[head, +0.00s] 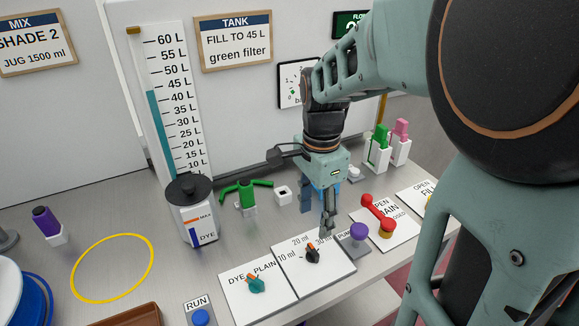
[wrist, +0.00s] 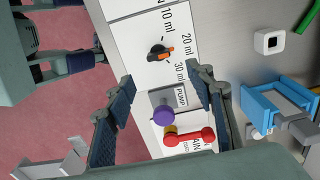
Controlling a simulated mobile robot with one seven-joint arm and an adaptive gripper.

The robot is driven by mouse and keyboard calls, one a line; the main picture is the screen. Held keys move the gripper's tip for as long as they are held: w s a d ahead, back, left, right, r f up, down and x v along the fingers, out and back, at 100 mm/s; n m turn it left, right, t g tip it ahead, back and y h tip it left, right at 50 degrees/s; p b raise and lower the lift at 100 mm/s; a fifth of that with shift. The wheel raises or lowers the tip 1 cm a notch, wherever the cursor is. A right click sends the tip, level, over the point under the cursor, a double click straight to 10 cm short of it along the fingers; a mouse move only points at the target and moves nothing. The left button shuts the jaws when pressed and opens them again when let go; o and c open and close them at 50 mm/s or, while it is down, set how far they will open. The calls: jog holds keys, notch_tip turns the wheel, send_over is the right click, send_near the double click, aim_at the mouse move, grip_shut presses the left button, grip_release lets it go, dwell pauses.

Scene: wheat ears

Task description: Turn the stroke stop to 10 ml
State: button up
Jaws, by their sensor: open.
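The stroke stop is a small black knob (head: 313,254) on a white plate (head: 291,274) marked 10, 20 and 30 ml. In the wrist view the knob (wrist: 158,51) has an orange end that points roughly toward the 20 ml mark. My gripper (head: 318,213) is open and empty, fingers down, above and behind the plate in the head view. In the wrist view the open fingers (wrist: 160,74) stand to either side, with the knob beyond the tips and apart from them.
A purple PUMP knob (head: 359,232) and a red DRAIN handle (head: 377,215) stand right of the plate. The DYE/PLAIN selector (head: 256,284) is to its left. A green-handled valve (head: 246,195), a small white block (head: 283,192) and a dye jug (head: 193,215) stand behind.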

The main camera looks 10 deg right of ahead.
aim_at(313, 248)
jog(key=f, duration=1)
jog(key=shift+s+f+b, duration=0.2)
jog(key=shift+f+b, duration=0.1)
jog(key=shift+f, duration=0.1)
jog(key=shift+c, duration=0.3)
jog(key=c, duration=1.1)
jog(key=shift+n, duration=0.4)
jog(key=n, duration=0.5)
jog(key=shift+n, duration=0.3)
jog(key=n, duration=0.5)
jog(key=shift+n, duration=0.4)
